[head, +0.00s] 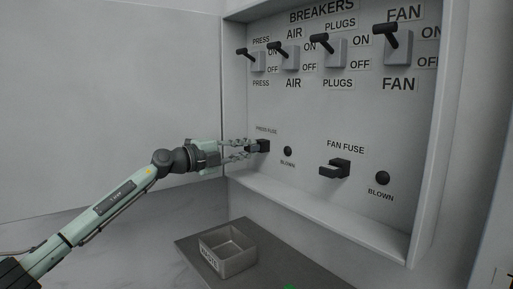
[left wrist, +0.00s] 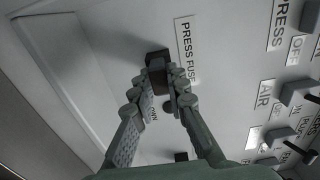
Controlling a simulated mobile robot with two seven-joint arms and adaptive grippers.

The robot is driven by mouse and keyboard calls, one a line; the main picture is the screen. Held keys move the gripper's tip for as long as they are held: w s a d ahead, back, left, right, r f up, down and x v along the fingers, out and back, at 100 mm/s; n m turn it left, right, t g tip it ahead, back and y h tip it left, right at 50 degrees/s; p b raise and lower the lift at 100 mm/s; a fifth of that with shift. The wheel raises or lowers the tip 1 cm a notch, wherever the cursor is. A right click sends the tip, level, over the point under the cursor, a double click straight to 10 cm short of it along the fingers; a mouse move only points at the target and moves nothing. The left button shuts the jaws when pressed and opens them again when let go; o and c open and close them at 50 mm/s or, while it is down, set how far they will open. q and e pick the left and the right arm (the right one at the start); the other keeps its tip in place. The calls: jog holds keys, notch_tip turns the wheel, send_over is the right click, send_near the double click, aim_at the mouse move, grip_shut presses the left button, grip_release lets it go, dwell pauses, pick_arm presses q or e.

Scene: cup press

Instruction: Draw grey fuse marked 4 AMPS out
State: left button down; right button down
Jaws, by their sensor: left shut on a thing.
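My left gripper (head: 246,148) reaches in from the left to the PRESS FUSE position on the breaker panel. It is shut on a fuse at the dark press fuse holder (head: 264,146). In the left wrist view, the fingertips (left wrist: 158,84) close around a small grey-brown block, the fuse (left wrist: 157,76), right against the dark holder (left wrist: 157,57). The fingers hide most of the fuse, and no 4 AMPS mark can be read. I cannot tell how deep the fuse sits in its holder. My right gripper is not in view.
A dark FAN FUSE holder (head: 335,169) is to the right on the panel. Black round BLOWN indicators (head: 287,151) sit beside the fuses. Several breaker levers (head: 322,42) stick out above. A grey open box (head: 228,263) stands on the counter (head: 192,243) below.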

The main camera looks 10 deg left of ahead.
pick_arm(q)
jog(key=shift+s+a, duration=0.25)
jog(key=shift+s, duration=0.1)
dwell(0.3)
jog(key=shift+v, duration=1.9)
